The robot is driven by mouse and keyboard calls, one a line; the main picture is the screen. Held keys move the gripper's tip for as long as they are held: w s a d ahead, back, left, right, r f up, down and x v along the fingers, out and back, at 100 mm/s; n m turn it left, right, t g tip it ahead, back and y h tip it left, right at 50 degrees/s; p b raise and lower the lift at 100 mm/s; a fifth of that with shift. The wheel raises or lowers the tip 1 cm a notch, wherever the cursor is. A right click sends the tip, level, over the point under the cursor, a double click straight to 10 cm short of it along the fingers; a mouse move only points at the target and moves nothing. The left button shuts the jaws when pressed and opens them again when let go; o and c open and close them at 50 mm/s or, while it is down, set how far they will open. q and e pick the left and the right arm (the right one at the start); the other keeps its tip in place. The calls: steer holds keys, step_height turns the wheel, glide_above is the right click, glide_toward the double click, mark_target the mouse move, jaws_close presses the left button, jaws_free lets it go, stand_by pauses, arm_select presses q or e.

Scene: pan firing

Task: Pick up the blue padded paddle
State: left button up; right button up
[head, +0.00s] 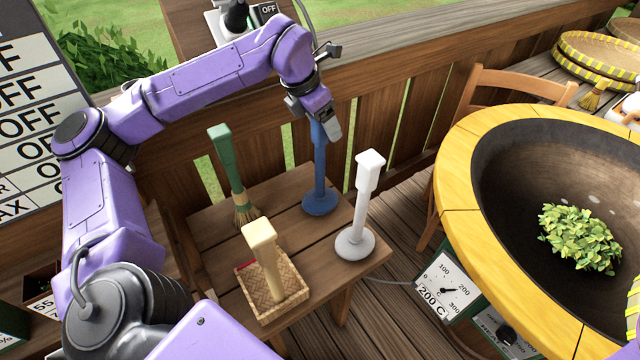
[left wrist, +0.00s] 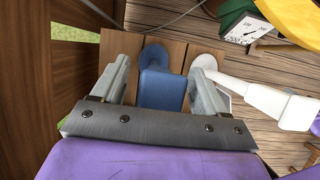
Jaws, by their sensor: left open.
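The blue padded paddle (head: 320,175) stands upright on its round blue base at the back right of the small wooden table (head: 213,270). My left gripper (head: 330,125) is at the top of its handle. In the left wrist view the blue handle top (left wrist: 162,90) lies between the two fingers of my left gripper (left wrist: 160,85), with the round base beyond it. The fingers are open, one on each side of the handle. My right gripper is not in view.
A white paddle (head: 361,205) stands close to the right. A green-handled brush (head: 227,165) is to the left. A woven basket (head: 252,296) holding a cream-handled tool (head: 264,255) is in front. A large yellow-rimmed pan (head: 460,160) with green leaves (head: 578,238) is at right. A wooden railing (head: 390,80) runs behind.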

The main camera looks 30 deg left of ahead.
arm_select(q)
jaws_close()
steer(key=shift+r, duration=0.1)
steer(key=shift+w+r, duration=0.1)
steer(key=shift+r, duration=0.45)
steer(key=shift+d+r+b, duration=0.1)
steer(key=shift+r+b, duration=0.4)
steer(key=shift+r, duration=0.45)
steer(key=s+d+r+b, duration=0.3)
steer(key=s+d+r, duration=0.4)
steer(key=s, duration=0.5)
step_height(320, 180, up, 3)
steer(key=shift+s+f, duration=0.1)
steer(key=shift+s, duration=0.05)
steer(key=shift+a, duration=0.1)
